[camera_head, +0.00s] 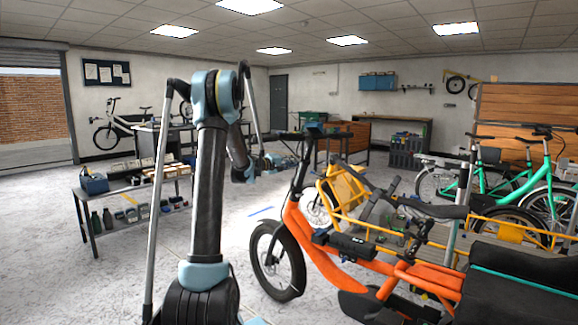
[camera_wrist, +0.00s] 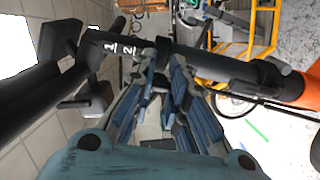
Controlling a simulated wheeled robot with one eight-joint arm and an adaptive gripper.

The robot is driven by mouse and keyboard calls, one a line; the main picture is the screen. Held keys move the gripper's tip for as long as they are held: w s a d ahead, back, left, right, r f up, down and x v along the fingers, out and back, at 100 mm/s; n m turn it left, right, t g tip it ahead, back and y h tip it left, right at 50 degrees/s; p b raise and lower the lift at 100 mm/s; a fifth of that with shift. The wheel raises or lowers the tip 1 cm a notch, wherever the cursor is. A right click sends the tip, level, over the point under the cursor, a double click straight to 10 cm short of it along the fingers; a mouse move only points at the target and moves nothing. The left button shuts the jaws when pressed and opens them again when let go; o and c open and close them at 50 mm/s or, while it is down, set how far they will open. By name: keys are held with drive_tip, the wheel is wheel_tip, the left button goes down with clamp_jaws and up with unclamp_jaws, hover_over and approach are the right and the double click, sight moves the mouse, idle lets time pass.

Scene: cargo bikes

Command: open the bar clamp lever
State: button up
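The orange cargo bike (camera_head: 325,241) stands right of my arm in the head view. Its black stem (camera_wrist: 118,46), marked "1" and "2", crosses the top of the wrist view and meets the orange frame (camera_wrist: 299,90) on the right. My gripper (camera_wrist: 165,62) has its blue-padded fingers pointing at this stem, with the tips close together. A small dark part (camera_wrist: 163,48) shows at the tips. I cannot tell whether it is the bar clamp lever or whether the fingers hold it. In the head view my gripper (camera_head: 274,161) is small, near the handlebar (camera_head: 312,133).
Black bar parts (camera_wrist: 60,38) lie close on the left in the wrist view. A yellow rack (camera_wrist: 262,30) is beyond the stem. Green bikes (camera_head: 487,178) stand to the right, and a low shelf (camera_head: 130,190) with bottles stands left. Open floor lies between shelf and bike.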

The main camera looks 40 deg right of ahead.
drive_tip(key=o, duration=0.5)
drive_tip(key=shift+c, duration=0.2)
drive_tip(key=a, duration=1.2)
drive_tip(key=shift+r, duration=0.3)
drive_tip(key=shift+c, duration=0.6)
